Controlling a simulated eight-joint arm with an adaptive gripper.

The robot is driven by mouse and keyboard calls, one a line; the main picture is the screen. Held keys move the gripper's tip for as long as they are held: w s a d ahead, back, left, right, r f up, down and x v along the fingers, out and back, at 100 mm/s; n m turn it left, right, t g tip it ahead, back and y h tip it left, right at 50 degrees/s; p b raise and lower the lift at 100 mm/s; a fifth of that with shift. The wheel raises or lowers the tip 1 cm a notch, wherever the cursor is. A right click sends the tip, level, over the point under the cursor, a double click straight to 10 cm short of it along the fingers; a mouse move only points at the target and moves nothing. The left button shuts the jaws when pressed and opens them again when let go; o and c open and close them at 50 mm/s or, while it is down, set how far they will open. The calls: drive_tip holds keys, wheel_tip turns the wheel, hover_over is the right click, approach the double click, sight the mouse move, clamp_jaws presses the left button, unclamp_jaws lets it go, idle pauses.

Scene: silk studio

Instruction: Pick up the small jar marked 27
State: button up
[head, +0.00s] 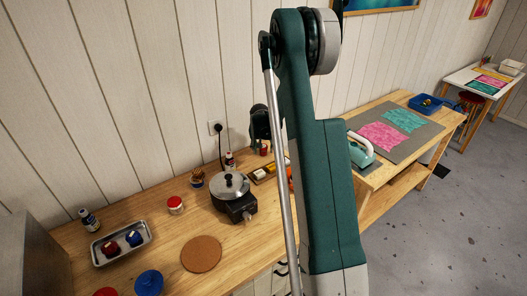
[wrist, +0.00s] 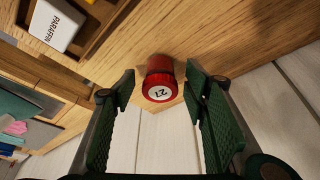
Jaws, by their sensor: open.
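A small red jar (wrist: 158,72) with a white round label reading 27 stands on the wooden table in the wrist view. My gripper (wrist: 160,88) is open, with one green ribbed finger on each side of the jar. The jar shows in the gap between the fingertips, and wood shows between it and each finger. I cannot tell how far the tips are above or short of it. In the head view a small red-topped thing (head: 264,148) near the wall, by my dark gripper, looks like this jar. My arm hides part of that area.
A wooden tray (wrist: 97,32) with a white PARAFFIN block (wrist: 57,24) is close by. The plank wall is just behind the jar. In the head view, a pot (head: 230,186) on a burner, a small dark bottle (head: 230,161) and a red-lidded jar (head: 175,205) stand left.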

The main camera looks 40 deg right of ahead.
drive_tip(key=shift+w+d+f, duration=0.1)
drive_tip(key=shift+f, duration=0.25)
drive_tip(key=shift+c, duration=0.5)
drive_tip(key=c, duration=0.9)
